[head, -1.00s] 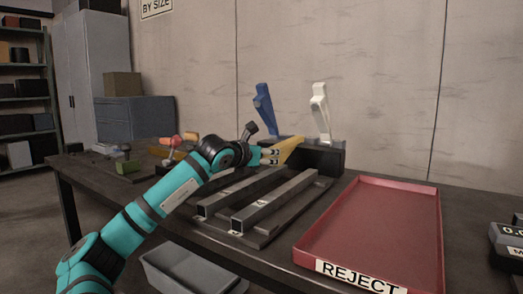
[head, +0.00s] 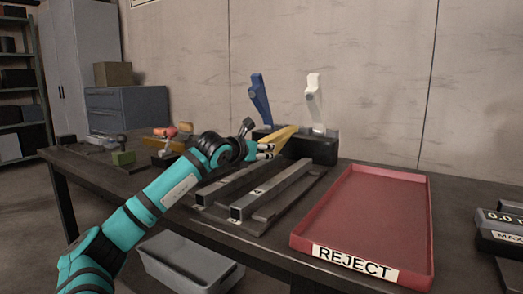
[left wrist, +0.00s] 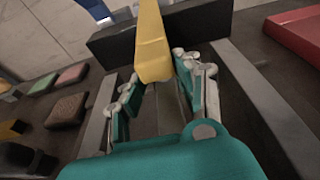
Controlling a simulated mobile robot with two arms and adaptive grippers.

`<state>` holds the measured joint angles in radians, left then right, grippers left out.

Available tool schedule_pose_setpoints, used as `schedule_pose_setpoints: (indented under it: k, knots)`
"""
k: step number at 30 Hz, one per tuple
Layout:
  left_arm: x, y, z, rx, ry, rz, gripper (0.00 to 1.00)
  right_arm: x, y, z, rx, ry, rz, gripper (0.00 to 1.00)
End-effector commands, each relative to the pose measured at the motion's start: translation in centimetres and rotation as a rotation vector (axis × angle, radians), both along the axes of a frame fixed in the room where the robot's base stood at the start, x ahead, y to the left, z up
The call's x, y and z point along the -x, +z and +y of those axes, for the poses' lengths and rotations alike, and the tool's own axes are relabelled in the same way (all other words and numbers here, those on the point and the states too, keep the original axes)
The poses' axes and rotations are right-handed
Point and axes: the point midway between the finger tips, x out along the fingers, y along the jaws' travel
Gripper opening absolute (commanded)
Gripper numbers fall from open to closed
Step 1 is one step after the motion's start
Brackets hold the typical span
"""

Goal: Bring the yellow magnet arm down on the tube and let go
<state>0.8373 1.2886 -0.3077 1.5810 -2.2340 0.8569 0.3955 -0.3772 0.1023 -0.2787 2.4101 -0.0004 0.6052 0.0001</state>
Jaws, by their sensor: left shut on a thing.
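The yellow magnet arm (head: 284,137) slants down to the left from the dark hinge block (head: 318,150) at the back of the rack. My left gripper (head: 265,150) is shut on its lower, free end; in the left wrist view the yellow arm (left wrist: 152,42) reaches in between the fingers (left wrist: 156,82). Two grey square bars (head: 272,190) lie side by side on the rack, the farther one (head: 230,182) partly behind my arm. I cannot tell whether the yellow arm touches a tube, as my gripper hides that spot. My right gripper is not in view.
A blue arm (head: 260,100) and a white arm (head: 314,98) stand upright on the hinge block. A red REJECT tray (head: 345,250) lies to the right. A grey bin (head: 185,262) is below the table's front edge. Small coloured parts sit at the left.

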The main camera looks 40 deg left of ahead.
Motion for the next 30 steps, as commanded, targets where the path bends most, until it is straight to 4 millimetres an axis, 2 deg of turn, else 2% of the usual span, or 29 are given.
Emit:
schedule_pose_setpoints:
  k: [1,19,20,21,25,30]
  knots:
    - [-0.15,-0.92,-0.08,0.005,-0.001,0.018,0.07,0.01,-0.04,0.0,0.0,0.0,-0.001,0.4]
    - [-0.17,-0.85,-0.1,0.004,-0.001,0.016,0.07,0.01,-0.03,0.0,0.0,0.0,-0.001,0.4]
    - [-0.17,-0.85,-0.1,0.004,-0.001,0.016,0.34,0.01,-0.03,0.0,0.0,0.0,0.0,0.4]
    - [-0.17,-0.82,-0.1,0.004,-0.001,0.016,0.39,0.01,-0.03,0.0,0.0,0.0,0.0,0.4]
    - [-0.11,-0.55,-0.08,0.003,-0.001,0.011,0.56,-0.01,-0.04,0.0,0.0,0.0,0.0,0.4]
    - [-0.06,-0.29,-0.05,0.002,-0.001,0.006,0.56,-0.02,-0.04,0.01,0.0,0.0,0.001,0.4]
